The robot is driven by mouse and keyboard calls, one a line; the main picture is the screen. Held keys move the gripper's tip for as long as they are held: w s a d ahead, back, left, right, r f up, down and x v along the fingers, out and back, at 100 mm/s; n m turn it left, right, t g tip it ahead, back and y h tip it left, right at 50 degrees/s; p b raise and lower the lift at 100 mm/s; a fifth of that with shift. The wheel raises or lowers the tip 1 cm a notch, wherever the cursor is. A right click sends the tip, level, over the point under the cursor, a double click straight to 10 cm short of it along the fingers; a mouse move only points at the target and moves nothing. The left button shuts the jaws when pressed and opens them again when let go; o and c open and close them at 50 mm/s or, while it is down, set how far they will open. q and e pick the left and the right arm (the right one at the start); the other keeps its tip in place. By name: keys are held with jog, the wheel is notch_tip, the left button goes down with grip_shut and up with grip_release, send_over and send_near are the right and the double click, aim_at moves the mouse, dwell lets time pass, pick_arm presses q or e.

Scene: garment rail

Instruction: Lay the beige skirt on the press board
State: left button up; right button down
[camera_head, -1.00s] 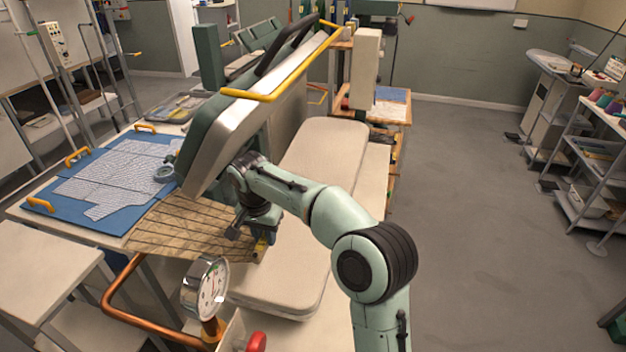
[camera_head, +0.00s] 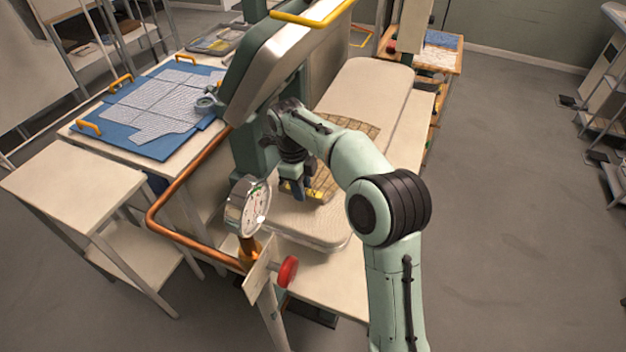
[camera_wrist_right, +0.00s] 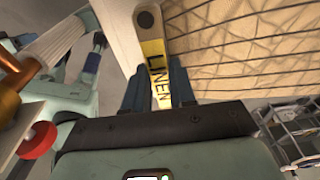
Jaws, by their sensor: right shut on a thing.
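The beige skirt (camera_head: 353,129), marked with thin dark lines, is over the pale padded press board (camera_head: 370,82), partly hidden behind my right arm. I cannot tell whether it touches the board all over. My right gripper (camera_head: 308,190) is at the skirt's near end, above the board's near part. In the right wrist view, its dark fingers (camera_wrist_right: 155,90) are shut on a yellow tag (camera_wrist_right: 153,50) lettered "LINEN", and the skirt (camera_wrist_right: 245,50) spreads to the right of it.
The press's raised head (camera_head: 275,75) with a yellow handle stands left of the board. A pressure gauge (camera_head: 248,205), copper pipe (camera_head: 185,240) and red knob (camera_head: 288,271) are close at the near left. A blue mat (camera_head: 150,145) with grey cut pieces lies on the left table.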

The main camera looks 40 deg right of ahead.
aim_at(302, 211)
pick_arm(q)
jog(key=shift+s+f+b, duration=0.3)
jog(key=shift+s+f, duration=0.1)
jog(key=shift+f, duration=0.05)
pick_arm(e)
jog(key=shift+f, duration=2.85)
jog(key=c, duration=0.9)
grip_release()
jog(key=shift+f, duration=0.15)
jog(key=shift+c, duration=0.2)
jog(key=r, duration=0.4)
jog(key=w+r+p, duration=0.1)
jog(key=r, duration=0.3)
jog(key=r+p, duration=0.1)
jog(key=r, duration=0.3)
jog(key=shift+w+a+r, duration=0.15)
jog(key=shift+w+a, duration=0.05)
jog(key=shift+a, duration=0.15)
pick_arm(q)
jog(key=w+r, duration=0.3)
jog(key=shift+w, duration=0.1)
